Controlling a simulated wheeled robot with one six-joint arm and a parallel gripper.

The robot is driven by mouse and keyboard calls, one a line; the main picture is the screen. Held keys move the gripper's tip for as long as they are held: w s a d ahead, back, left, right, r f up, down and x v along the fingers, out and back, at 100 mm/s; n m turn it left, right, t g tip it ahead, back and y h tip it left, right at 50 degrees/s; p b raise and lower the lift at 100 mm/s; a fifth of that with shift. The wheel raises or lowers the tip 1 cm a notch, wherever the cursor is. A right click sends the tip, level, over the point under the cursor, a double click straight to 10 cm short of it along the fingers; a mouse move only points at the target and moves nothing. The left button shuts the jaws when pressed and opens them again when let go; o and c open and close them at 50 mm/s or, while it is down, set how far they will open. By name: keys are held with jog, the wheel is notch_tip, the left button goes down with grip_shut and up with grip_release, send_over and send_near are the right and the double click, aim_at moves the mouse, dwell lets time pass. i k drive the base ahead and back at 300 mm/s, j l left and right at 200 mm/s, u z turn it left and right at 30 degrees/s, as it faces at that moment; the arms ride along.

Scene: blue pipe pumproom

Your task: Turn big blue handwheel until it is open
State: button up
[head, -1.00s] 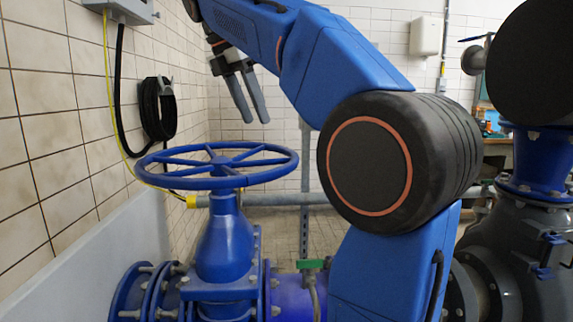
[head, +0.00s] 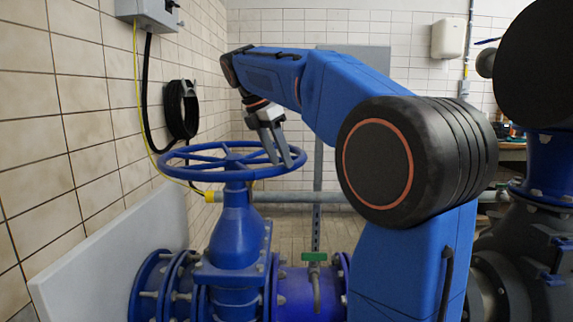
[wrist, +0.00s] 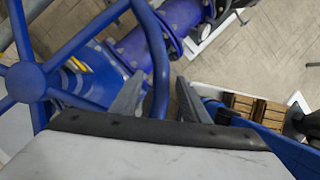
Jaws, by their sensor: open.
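The big blue handwheel (head: 236,160) lies level on top of a blue valve body (head: 238,232) in the head view. My gripper (head: 284,163) is at the wheel's right side, its two grey fingers pointing down at the rim. In the wrist view the wheel's hub (wrist: 25,82) and spokes are at the left. The rim runs between the two spread fingers of my gripper (wrist: 159,82), one on each side. The gripper is open, and I cannot tell whether a finger touches the rim.
A tiled wall (head: 60,110) with a black cable coil (head: 181,108) is left of the wheel. A grey horizontal pipe (head: 315,197) runs behind the valve. A small green-handled valve (head: 314,257) is right of the valve body. Brown boxes (wrist: 255,108) show below in the wrist view.

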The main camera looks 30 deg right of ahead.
aim_at(234, 160)
jog(key=l+u, duration=0.3)
jog(key=l, duration=0.5)
jog(key=k+l+u, duration=0.1)
jog(key=l+u, duration=0.25)
jog(key=l, duration=0.45)
